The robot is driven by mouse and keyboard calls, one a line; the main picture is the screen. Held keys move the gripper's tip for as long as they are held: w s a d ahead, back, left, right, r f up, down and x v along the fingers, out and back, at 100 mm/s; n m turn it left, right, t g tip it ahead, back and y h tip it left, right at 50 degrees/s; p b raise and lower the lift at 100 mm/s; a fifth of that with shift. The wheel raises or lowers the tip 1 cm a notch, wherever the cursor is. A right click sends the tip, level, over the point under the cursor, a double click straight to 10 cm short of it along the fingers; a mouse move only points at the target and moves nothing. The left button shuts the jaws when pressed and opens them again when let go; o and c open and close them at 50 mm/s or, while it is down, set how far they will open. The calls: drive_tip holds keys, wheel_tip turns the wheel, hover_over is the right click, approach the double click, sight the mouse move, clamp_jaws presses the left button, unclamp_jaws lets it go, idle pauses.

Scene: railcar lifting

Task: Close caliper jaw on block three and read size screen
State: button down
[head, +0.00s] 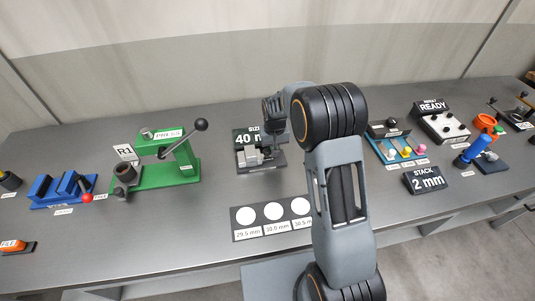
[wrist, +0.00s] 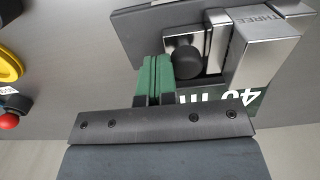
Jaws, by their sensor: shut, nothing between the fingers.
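My gripper (wrist: 155,80) is shut and empty, its green fingers together beside the black knob (wrist: 188,60) of the caliper; I cannot tell whether they touch it. The caliper (head: 270,168) stands on the bench in the head view. Block three (wrist: 262,48), a silver block marked THREE, lies by the caliper's silver jaw plate (wrist: 217,42); whether they touch is unclear. The size screen (head: 245,136) behind the caliper reads SIZE and 40 m, the rest covered. It shows upside down and partly hidden in the wrist view (wrist: 255,101).
A green press (head: 182,167) and a blue vise-like fixture (head: 50,190) stand left. A card with white discs (head: 240,236) lies in front of the caliper. Right are a STACK 2 mm sign (head: 426,180) and a READY box (head: 440,122). My arm covers the bench middle.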

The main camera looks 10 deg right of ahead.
drive_tip(key=shift+d+r+p, duration=0.3)
drive_tip(key=shift+d+r, duration=0.3)
drive_tip(key=shift+d, duration=0.3)
wheel_tip(320, 180, up, 7)
drive_tip(key=p, duration=0.4)
drive_tip(key=shift+f, duration=0.1)
drive_tip(key=s+r+t, duration=0.1)
drive_tip(key=s+r, duration=0.3)
drive_tip(key=s, duration=0.4)
drive_tip(key=s+r+t, duration=0.2)
drive_tip(key=s+r, duration=0.3)
drive_tip(key=s, duration=0.3)
drive_tip(key=s+r+t+b, duration=0.1)
drive_tip(key=s+r, duration=0.4)
drive_tip(key=s, duration=0.3)
drive_tip(key=shift+d+t, duration=0.4)
